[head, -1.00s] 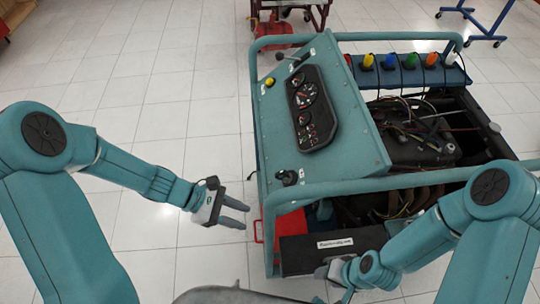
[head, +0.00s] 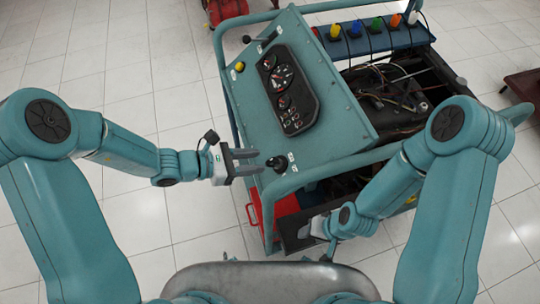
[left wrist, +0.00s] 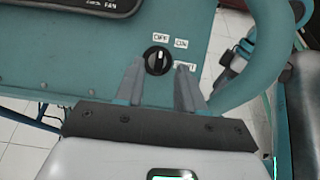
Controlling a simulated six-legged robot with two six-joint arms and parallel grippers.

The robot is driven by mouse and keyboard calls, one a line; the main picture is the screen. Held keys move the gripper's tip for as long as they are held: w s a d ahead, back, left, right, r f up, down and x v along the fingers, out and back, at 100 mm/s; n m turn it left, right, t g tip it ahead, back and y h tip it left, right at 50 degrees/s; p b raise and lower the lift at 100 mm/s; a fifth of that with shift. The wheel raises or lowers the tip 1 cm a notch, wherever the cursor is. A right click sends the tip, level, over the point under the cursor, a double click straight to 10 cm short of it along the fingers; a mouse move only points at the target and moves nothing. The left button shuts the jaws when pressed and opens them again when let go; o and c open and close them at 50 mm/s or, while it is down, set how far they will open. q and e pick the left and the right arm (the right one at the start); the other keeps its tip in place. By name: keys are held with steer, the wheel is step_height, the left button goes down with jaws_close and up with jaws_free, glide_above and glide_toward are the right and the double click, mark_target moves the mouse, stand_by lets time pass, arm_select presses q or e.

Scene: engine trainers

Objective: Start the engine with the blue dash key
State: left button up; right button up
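The teal engine trainer's sloping dash (head: 330,92) has a black rotary switch (head: 277,163) at its near corner. In the left wrist view the switch (left wrist: 157,60) is round and black with a white mark, beside OFF, ON and a partly covered third label. No blue key shows on it. My left gripper (head: 259,162) is open, its fingers pointing at the switch. In the left wrist view the open left fingertips (left wrist: 160,67) lie on either side of the switch; contact cannot be told. My right gripper (head: 308,232) is low by the trainer's near side, its fingers unclear.
A gauge cluster (head: 287,90), a yellow knob (head: 239,66) and a black lever (head: 248,39) are on the dash. A teal tube rail (head: 340,165) runs close beside the switch. The exposed engine (head: 390,90) lies right. Open tiled floor is left.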

mark_target(271, 160)
arm_select(q)
steer(key=x, duration=0.5)
steer(key=shift+s+p, duration=0.1)
steer(key=shift+p, duration=0.25)
steer(key=shift+w+d+f, duration=0.3)
steer(key=shift+d, duration=0.25)
steer(key=shift+a, duration=0.1)
jaws_close()
